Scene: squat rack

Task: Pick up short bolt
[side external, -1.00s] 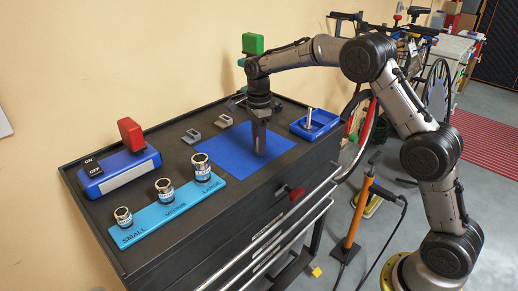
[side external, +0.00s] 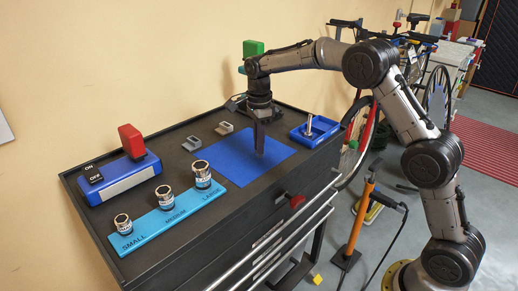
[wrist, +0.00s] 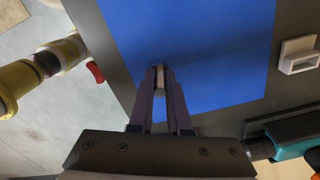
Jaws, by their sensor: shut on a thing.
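My gripper (side external: 259,154) points straight down over the blue mat (side external: 228,160) on the dark cart top. In the wrist view my gripper (wrist: 160,72) has its two fingers close together, shut on a small silvery metal piece, the short bolt (wrist: 160,82). The fingers hide much of it, and it is too small to make out in the side view. The fingertips are at or just above the mat; I cannot tell whether the bolt touches it. Another bolt (side external: 309,123) stands upright in the blue tray (side external: 298,135) to the right of the mat.
A light-blue holder (side external: 141,239) with three sockets and a blue ON/OFF box (side external: 118,179) with a red part stand to the left. A green-topped tool (side external: 253,47) is behind my gripper. The mat around my fingers is clear.

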